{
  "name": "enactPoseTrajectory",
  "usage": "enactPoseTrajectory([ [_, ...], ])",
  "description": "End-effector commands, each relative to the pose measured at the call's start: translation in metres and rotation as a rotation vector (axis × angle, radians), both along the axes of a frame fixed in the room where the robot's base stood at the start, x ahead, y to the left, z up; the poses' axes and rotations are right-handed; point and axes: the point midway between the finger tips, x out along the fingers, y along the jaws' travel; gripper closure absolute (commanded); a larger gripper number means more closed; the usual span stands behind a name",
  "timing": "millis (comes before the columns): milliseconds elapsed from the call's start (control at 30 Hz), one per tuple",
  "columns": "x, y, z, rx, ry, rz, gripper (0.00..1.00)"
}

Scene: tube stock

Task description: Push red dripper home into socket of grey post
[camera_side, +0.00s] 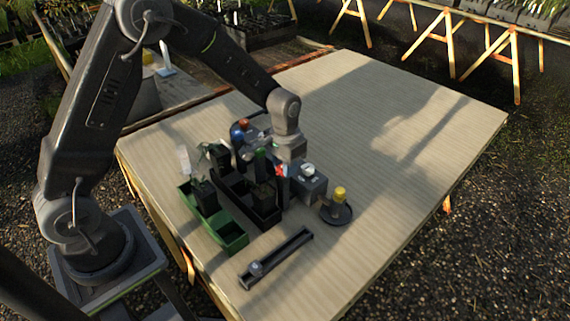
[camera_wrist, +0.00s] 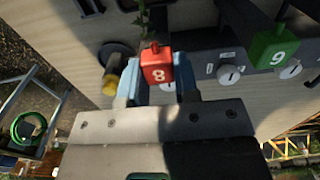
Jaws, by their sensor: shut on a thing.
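The red dripper (camera_wrist: 157,68), marked 8, sits between the two fingers of my gripper (camera_wrist: 158,62) in the wrist view. My gripper is shut on it. In the side view a little red (camera_side: 280,170) shows below my gripper (camera_side: 283,172), beside a dark grey block (camera_side: 309,183) with a pale dial on top. A grey block with a dial also shows right of the dripper in the wrist view (camera_wrist: 210,68). I cannot tell which grey body is the post, and the dripper's lower end and the socket are hidden.
A green block (camera_wrist: 272,48) marked 9 stands at the right in the wrist view. A yellow-topped piece (camera_side: 340,193) stands on a dark round base. Green (camera_side: 232,236) and black (camera_side: 266,221) trays and a dark rail (camera_side: 283,254) lie nearby. The table's far right (camera_side: 420,110) is clear.

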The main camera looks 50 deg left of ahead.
Motion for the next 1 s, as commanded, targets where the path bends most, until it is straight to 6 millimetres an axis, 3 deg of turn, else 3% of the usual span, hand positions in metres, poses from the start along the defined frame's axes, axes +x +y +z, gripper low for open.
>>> enactPoseTrajectory([
  [333,-0.0001,0.0,-0.004,0.0,0.001,0.0,0.93],
  [367,0.0,0.0,-0.0038,0.0,0.0,0.0,0.68],
  [633,0.0,0.0,-0.0037,0.0,0.0,0.0,0.43],
  [1000,0.0007,0.0,0.0047,0.0,-0.003,0.0,0.42],
])
